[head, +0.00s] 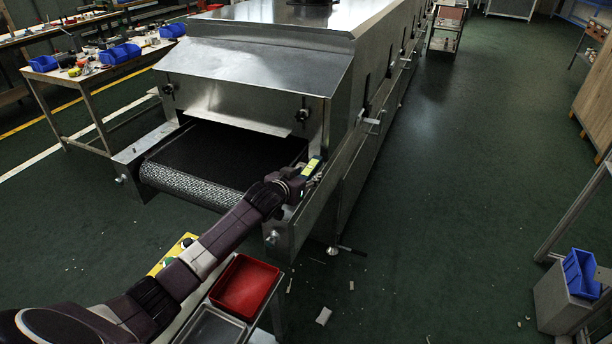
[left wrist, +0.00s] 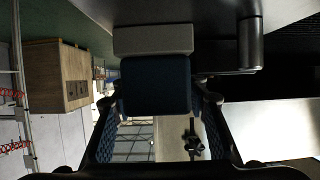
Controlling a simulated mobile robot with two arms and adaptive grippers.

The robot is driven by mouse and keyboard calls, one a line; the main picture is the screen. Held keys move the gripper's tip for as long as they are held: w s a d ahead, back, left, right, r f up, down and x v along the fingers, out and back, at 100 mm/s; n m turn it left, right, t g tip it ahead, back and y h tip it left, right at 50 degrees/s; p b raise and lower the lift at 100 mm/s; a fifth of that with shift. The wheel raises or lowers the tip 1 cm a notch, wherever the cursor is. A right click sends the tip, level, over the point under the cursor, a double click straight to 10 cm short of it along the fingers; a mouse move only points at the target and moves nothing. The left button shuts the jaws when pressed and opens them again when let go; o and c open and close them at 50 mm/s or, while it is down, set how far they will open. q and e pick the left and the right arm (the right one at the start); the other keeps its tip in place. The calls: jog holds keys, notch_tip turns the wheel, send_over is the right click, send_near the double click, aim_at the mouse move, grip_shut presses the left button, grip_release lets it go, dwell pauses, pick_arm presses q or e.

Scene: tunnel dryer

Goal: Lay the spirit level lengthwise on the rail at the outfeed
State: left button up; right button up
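The spirit level appears to be the small yellow-green piece (head: 312,167) at the right-hand rail (head: 318,203) of the outfeed, beside the belt. My left gripper (head: 306,182) is at the same rail, right against this piece; its fingers are small and partly hidden there. In the left wrist view two fingers with blue pads stand apart, and a dark blue block (left wrist: 155,85) with a pale grey part fills the space between their tips. I cannot tell whether this block is part of the level or whether the fingers press on it. My right gripper is not in view.
The black belt (head: 225,155) lies left of the rail, under the metal hood (head: 255,75). A red tray (head: 245,287) and a grey tray (head: 212,328) are near my arm. Blue bins (head: 120,54) stand on a bench at the back left.

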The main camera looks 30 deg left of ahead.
pick_arm(q)
jog(key=v, duration=1.2)
jog(key=shift+f, duration=0.1)
dwell(0.4)
